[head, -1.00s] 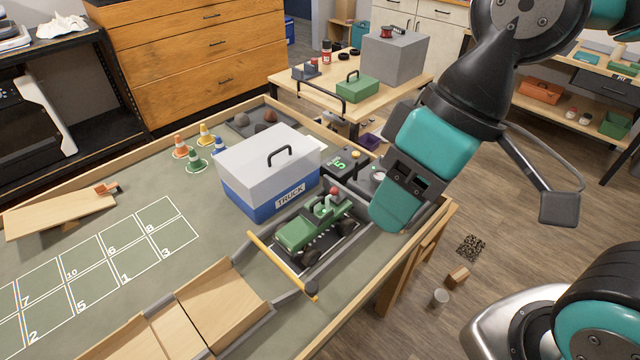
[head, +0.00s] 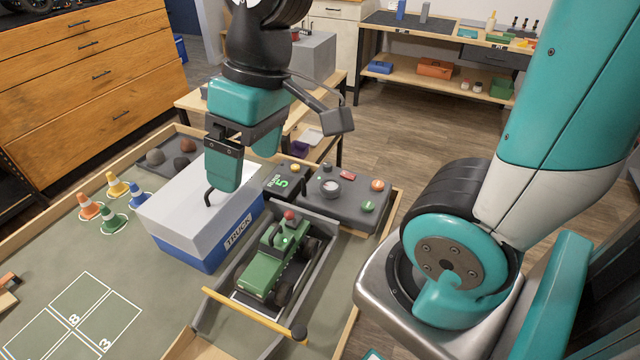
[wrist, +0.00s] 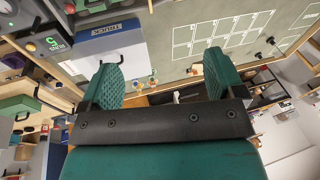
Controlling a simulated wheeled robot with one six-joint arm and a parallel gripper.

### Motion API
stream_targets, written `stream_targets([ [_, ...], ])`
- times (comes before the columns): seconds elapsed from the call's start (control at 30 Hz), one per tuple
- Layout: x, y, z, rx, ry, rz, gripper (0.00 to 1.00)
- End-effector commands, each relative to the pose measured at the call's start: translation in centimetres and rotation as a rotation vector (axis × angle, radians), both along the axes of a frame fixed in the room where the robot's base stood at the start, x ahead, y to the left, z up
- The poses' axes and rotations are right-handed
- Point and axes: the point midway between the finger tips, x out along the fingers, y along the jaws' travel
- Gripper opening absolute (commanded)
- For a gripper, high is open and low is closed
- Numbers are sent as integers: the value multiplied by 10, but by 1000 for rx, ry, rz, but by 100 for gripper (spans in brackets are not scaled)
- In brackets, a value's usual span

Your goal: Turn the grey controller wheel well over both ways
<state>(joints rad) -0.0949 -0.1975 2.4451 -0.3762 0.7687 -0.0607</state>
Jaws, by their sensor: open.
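The grey controller wheel (head: 331,188) is a small round knob on top of the dark grey controller (head: 347,203), right of centre in the head view. A green button, an orange button and a red block sit around it. My gripper (head: 245,172) is left of the wheel, in front of the white and blue truck box in the picture, apart from the controller. Its two teal fingers are spread with nothing between them. In the wrist view the open fingers (wrist: 164,75) point away from the controller; the wheel cannot be made out there for sure.
The truck box (head: 190,225) has a raised black handle. A green crawler (head: 268,265) stands in a grey-walled bay behind a yellow bar (head: 250,313). A dark box marked 5 (head: 283,183) adjoins the controller. Several small cones (head: 113,215) stand at left.

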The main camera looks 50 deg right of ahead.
Motion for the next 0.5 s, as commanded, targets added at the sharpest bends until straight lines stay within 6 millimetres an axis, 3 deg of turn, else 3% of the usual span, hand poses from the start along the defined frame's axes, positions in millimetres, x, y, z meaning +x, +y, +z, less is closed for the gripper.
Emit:
stream_targets([
  [0.03,28,-30,-32,-36,11,-96,88],
  [0.1,61,-78,-56,-91,30,-223,88],
  [0.2,89,-150,-87,-159,67,-389,88],
  [0.3,100,-211,-110,-206,106,-519,88],
  [0.4,101,-250,-123,-233,134,-601,88],
  [0.5,99,-268,-130,-244,148,-635,88],
])
